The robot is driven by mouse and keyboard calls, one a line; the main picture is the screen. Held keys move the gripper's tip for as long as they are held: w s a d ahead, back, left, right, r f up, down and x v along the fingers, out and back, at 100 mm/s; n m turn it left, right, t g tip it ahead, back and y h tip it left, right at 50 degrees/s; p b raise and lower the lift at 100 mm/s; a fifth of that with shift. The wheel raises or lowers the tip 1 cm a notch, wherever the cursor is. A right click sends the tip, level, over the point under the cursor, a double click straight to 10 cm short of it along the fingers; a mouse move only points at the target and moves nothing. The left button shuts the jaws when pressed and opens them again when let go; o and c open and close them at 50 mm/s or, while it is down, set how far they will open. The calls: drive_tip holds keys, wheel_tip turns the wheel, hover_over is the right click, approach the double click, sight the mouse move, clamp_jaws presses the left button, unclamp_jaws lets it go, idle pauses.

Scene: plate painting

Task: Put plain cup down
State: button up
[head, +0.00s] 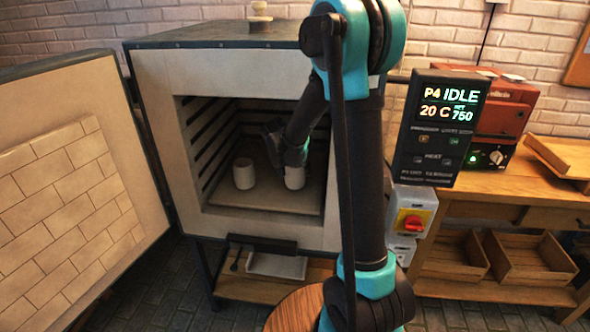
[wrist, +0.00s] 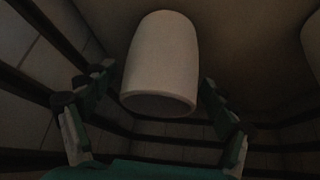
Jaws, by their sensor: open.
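A plain white cup (head: 295,177) stands on the kiln floor at the right, partly hidden by my gripper (head: 289,157). My arm reaches in through the open kiln front. In the wrist view, which looks upside down, the cup (wrist: 158,62) lies between the two spread fingers of my gripper (wrist: 152,97), with a gap on both sides. Its rim faces the palm. A second white cup (head: 244,173) stands on the kiln floor to the left. An edge of it shows at the right of the wrist view (wrist: 313,40).
The kiln (head: 262,228) has dark slotted side walls close around my gripper. Its door (head: 65,185) is swung open to the left. A control panel (head: 438,128) hangs to the right, beside a wooden workbench (head: 540,190). Kiln floor in front of the cups is clear.

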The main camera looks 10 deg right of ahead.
drive_tip(key=shift+r, duration=0.1)
drive_tip(key=v, duration=0.7)
drive_tip(key=shift+r, duration=0.25)
drive_tip(key=shift+s, duration=0.1)
idle(0.9)
